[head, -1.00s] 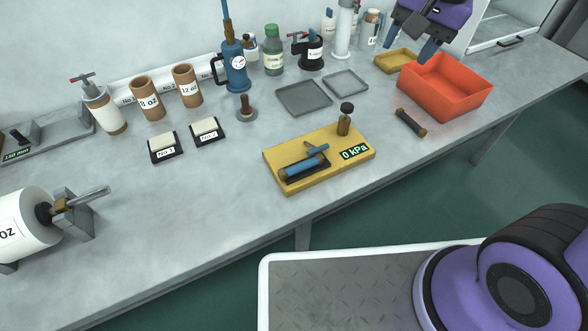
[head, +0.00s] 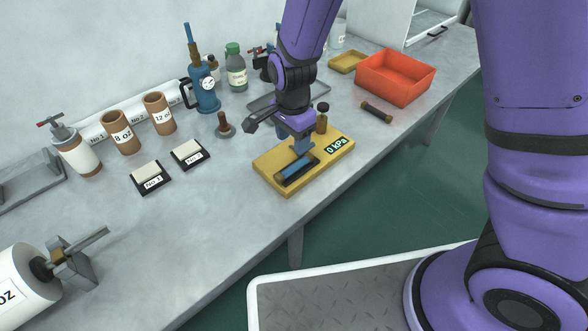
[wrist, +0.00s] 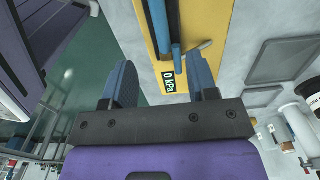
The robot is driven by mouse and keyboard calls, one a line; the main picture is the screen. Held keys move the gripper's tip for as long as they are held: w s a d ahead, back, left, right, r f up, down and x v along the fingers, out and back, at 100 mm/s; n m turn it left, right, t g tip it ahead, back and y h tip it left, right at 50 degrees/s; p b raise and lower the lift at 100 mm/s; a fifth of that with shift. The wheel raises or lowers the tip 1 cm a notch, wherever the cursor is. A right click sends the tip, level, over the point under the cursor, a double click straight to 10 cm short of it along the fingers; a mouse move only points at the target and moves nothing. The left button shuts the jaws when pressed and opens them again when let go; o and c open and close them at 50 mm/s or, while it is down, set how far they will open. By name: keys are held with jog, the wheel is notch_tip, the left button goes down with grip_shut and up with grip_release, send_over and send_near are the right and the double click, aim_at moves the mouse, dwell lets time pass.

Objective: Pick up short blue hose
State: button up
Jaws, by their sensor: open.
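A blue hose (head: 296,169) lies in a dark cradle on the yellow board (head: 268,170). In the wrist view the blue hose (wrist: 158,25) shows near the top, left of a shorter blue cylinder (wrist: 177,60) with a grey lever. I cannot tell for sure which is the hose named in the task. My gripper (head: 293,140) is open above the board's back part, pointing down, and hides some of it. In the wrist view its two blue fingers (wrist: 162,62) stand wide apart with nothing between them, on either side of the short cylinder's line.
A black hose with brass ends (head: 377,113) lies near an orange bin (head: 425,80). Grey trays (head: 262,103) lie behind my gripper. The table front-left of the board is clear.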

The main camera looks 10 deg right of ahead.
aim_at(294, 165)
notch_tip(294, 165, down, 10)
jog(key=shift+w+d+r, duration=0.1)
jog(key=shift+w+d, duration=0.05)
dwell(0.5)
grip_shut()
